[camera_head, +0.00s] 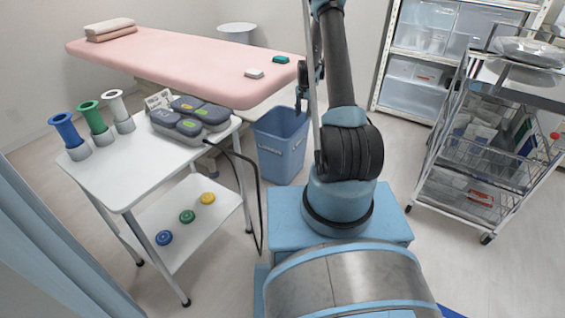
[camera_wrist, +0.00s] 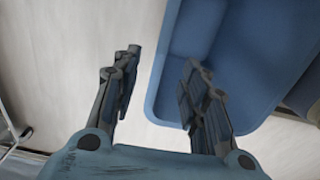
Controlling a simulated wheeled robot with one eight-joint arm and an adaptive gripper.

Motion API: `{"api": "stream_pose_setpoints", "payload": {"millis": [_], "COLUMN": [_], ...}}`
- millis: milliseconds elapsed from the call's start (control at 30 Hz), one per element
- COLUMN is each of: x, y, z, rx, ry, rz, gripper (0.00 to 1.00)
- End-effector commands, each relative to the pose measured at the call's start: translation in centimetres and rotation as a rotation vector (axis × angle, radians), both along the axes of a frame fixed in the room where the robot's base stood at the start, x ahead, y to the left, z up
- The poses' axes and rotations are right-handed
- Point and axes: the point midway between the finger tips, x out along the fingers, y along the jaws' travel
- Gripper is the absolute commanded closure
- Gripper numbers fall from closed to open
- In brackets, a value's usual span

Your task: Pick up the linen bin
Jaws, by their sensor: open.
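The linen bin (camera_head: 280,152) is an open-topped blue bin standing upright on the floor, between the white trolley and my arm. In the head view my gripper (camera_head: 300,98) is above the bin's back right side, partly hidden by my arm. In the wrist view the bin (camera_wrist: 238,62) fills the upper right, with its open inside showing. My gripper (camera_wrist: 162,60) is open and empty there. The bin's near-left wall shows between the two fingers: the left finger is over the floor, the right finger over the bin. I cannot tell how deep the fingers reach.
A white trolley (camera_head: 122,180) with cups and grey containers stands left of the bin, with a black cable hanging beside it. A pink treatment bed (camera_head: 175,62) is behind. A wire cart (camera_head: 468,180) and a drawer rack (camera_head: 415,70) stand right. Floor between bin and cart is partly clear.

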Motion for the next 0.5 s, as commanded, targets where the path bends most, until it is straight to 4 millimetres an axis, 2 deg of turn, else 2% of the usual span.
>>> {"api": "stream_pose_setpoints", "payload": {"millis": [300, 500], "x": [0.0, 0.0], "y": [0.0, 0.0], "z": [-5.1, -6.8], "rx": [0.000, 0.000], "ry": [0.000, 0.000], "rz": [0.000, 0.000], "gripper": [0.60, 0.60]}}
